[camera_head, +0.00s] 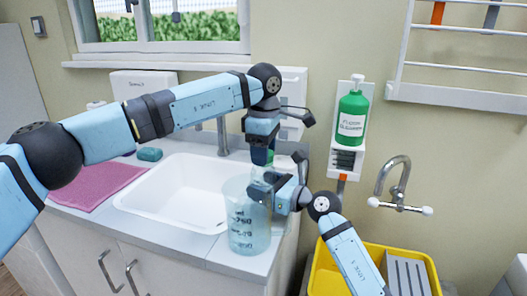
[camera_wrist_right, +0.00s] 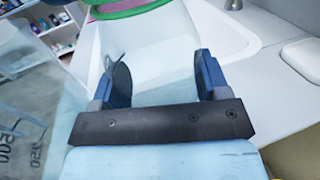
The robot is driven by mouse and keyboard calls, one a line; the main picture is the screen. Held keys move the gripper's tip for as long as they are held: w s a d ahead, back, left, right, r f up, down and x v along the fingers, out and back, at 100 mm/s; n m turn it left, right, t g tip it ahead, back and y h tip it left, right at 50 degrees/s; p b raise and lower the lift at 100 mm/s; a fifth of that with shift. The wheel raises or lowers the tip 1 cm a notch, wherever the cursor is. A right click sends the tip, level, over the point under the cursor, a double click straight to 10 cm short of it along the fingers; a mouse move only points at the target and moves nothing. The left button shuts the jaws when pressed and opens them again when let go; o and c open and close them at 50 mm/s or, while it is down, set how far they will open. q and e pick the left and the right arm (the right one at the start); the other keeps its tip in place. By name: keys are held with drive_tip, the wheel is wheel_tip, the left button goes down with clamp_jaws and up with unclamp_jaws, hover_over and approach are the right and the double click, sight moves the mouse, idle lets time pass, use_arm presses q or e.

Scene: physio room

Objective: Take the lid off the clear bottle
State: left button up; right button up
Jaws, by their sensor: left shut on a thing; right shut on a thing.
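The clear bottle (camera_head: 261,186) is held upright above the right end of the counter, partly hidden by my grippers. In the right wrist view the clear bottle (camera_wrist_right: 150,62) stands between the two fingers of my right gripper (camera_wrist_right: 158,75), which is shut on its body. The green lid (camera_wrist_right: 125,8) shows at the top edge of that view, at the bottle's top. My left gripper (camera_head: 262,155) reaches down from above and is shut at the bottle's top, on the lid. Its fingertips mostly hide the lid in the head view.
A clear measuring jug (camera_head: 248,232) stands on the counter close by the bottle. A white sink (camera_head: 180,200) lies to the left, with a pink cloth (camera_head: 95,182) beyond it. A green soap bottle (camera_head: 353,115) hangs on the wall. A yellow bin (camera_head: 322,275) stands lower right.

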use_arm(q)
drive_tip(key=n, duration=0.8)
drive_tip(key=shift+n, duration=0.4)
drive_tip(key=n, duration=0.8)
drive_tip(key=shift+n, duration=0.3)
drive_tip(key=n, duration=0.8)
drive_tip(key=shift+n, duration=0.4)
drive_tip(key=n, duration=0.9)
drive_tip(key=shift+r+n, duration=0.1)
drive_tip(key=shift+n, duration=0.3)
